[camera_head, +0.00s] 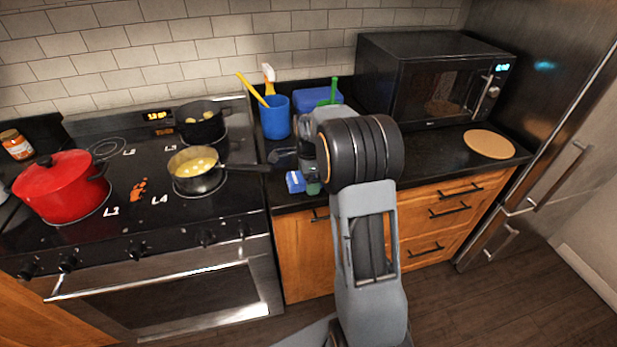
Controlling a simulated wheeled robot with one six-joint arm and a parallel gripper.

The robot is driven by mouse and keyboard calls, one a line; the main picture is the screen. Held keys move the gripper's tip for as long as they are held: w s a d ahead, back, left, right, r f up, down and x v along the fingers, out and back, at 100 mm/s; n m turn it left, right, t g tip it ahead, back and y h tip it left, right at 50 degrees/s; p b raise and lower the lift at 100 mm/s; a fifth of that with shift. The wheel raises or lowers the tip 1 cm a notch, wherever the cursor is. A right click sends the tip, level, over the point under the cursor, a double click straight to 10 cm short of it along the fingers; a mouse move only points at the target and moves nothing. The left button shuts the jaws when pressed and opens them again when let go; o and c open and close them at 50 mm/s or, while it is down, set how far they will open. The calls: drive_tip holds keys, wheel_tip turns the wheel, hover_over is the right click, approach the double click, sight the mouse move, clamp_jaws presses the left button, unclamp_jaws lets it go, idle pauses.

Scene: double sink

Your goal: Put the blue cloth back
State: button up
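A small blue and white item (295,181) lies at the front edge of the counter, right of the stove. It may be the blue cloth, but it is too small to tell. My arm comes up from the bottom and reaches over the counter. My gripper (306,160) is low over the counter, close to this item and mostly hidden behind my arm's dark joint. I cannot tell whether it touches or holds anything. A larger blue object (309,97) stands behind my arm with a green item (333,90) at it.
A blue cup (276,118) with utensils stands left of my arm. The pan (196,171) has its handle pointing toward my gripper. A black pot (200,124) and red pot (62,186) are on the stove. A microwave (430,80) and round board (489,144) are right.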

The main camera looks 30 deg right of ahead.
drive_tip(key=shift+r, duration=0.15)
wheel_tip(320, 180, up, 11)
drive_tip(key=s+a+r+n+t, duration=0.2)
drive_tip(key=s+a+r+n, duration=0.1)
drive_tip(key=s+a+n, duration=0.5)
drive_tip(key=s+a+f+n, duration=0.2)
drive_tip(key=s+n, duration=0.4)
drive_tip(key=s, duration=0.1)
drive_tip(key=s+a+f+n+t, duration=0.1)
drive_tip(key=s+a+f+n, duration=0.1)
drive_tip(key=s+n, duration=0.4)
drive_tip(key=shift+s+f+t, duration=0.3)
drive_tip(key=shift+s+f, duration=0.15)
drive_tip(key=shift+f, duration=0.3)
drive_tip(key=shift+r, duration=0.1)
